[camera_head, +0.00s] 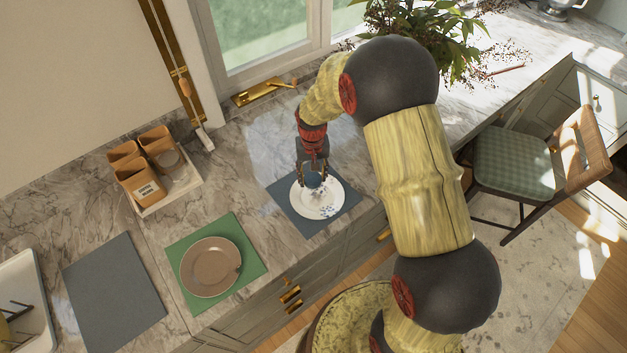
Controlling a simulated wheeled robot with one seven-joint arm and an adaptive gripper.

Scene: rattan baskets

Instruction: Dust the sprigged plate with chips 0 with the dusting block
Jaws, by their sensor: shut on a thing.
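The sprigged plate (327,208), white with small blue sprigs, lies on a dark blue-grey mat (293,218) on the marble counter. My gripper (313,181) points down over the far part of the plate. It is shut on a small blue-grey thing between its fingers, which I take to be the dusting block (314,179). I cannot tell whether the block touches the plate. The gripper and the block hide part of the plate. Chips on its rim are too small to tell.
A brown plate (210,267) lies on a green mat (247,241), left of the sprigged plate. An empty grey mat (112,293) lies further left. A leafy plant (420,25) and a chair (515,160) are right.

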